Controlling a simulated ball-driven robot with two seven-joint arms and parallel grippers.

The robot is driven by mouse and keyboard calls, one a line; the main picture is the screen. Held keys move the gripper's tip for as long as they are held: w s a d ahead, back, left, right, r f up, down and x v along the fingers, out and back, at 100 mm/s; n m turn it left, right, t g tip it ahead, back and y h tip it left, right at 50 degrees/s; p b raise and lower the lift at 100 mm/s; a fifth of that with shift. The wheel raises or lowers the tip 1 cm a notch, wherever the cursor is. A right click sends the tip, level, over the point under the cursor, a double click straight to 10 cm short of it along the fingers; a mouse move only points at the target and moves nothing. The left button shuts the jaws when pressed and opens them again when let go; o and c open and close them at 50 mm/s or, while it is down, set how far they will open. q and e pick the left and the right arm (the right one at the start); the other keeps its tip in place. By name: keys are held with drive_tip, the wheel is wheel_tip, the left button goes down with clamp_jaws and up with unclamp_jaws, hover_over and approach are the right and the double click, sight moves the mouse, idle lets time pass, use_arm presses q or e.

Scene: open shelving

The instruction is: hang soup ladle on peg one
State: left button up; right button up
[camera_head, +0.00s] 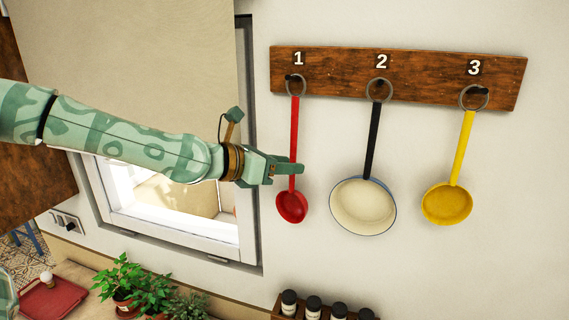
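A red ladle (292,207) hangs upright under the number 1, its bowl at the bottom. The ring at its top is around or against peg one (292,77); the exact contact is too small to tell. My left gripper (290,169) is at the lower part of the red handle, just above the bowl. Its fingers overlap the handle from the left, and I cannot tell whether they grip it. My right gripper is not in view.
A wooden peg board (335,72) is on the wall. A pale pan (363,207) hangs under 2 and a yellow ladle (447,205) under 3. A window (180,225) is behind my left arm. Potted plants (150,290) and dark-capped jars (313,306) stand below.

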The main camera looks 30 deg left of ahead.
use_arm(q)
drive_tip(key=v, duration=1.6)
drive_tip(key=shift+a+b, duration=0.2)
drive_tip(key=shift+b, duration=0.1)
drive_tip(key=shift+s+r, duration=0.1)
